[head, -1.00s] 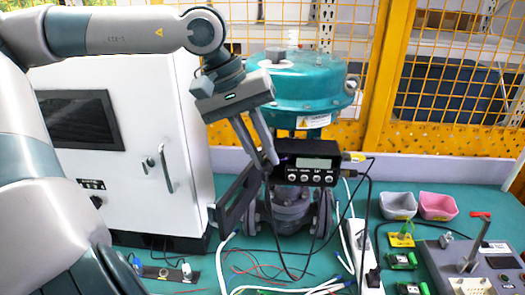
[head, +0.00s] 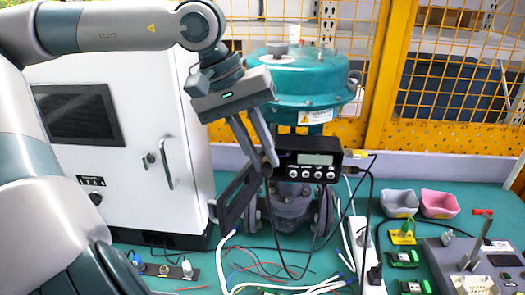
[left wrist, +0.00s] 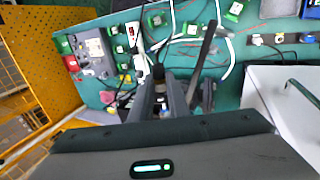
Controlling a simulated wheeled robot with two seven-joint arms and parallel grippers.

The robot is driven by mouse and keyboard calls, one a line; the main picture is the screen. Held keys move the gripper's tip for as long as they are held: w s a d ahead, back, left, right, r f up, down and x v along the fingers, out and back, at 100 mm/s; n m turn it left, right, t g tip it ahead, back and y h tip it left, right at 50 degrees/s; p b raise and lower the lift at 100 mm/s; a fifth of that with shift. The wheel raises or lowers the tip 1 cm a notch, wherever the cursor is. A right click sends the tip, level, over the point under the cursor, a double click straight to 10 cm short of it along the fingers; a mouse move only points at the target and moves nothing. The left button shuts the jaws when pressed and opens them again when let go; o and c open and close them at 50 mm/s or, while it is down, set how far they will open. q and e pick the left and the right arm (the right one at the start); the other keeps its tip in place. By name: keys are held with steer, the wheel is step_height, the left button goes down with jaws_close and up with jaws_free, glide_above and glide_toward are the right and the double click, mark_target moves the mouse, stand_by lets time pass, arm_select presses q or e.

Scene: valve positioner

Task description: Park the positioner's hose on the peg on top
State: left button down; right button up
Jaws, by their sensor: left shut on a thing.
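The positioner (head: 309,160) is a black box with a grey display and a row of buttons, mounted in front of the teal valve actuator (head: 305,88). My left gripper (head: 271,163) points down at the box's left end, its fingers shut on the thin black hose (head: 270,215). The hose hangs below the fingertips in a loop towards the table. In the left wrist view the shut fingers (left wrist: 168,85) reach towards the bench, and what they hold is hard to make out. I cannot make out the peg on the box's top clearly. My right gripper is not in view.
A black bracket plate (head: 237,196) stands left of the valve. A white cabinet (head: 185,120) is further left. A white power strip (head: 368,255), loose cables, grey and pink bins (head: 438,204) and a grey device (head: 480,265) occupy the bench at right.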

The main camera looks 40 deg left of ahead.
arm_select(q)
steer(key=shift+s+d+f+b, duration=0.15)
steer(key=shift+s+f+b, duration=0.35)
steer(key=shift+s, duration=0.3)
steer(key=shift+r, duration=0.25)
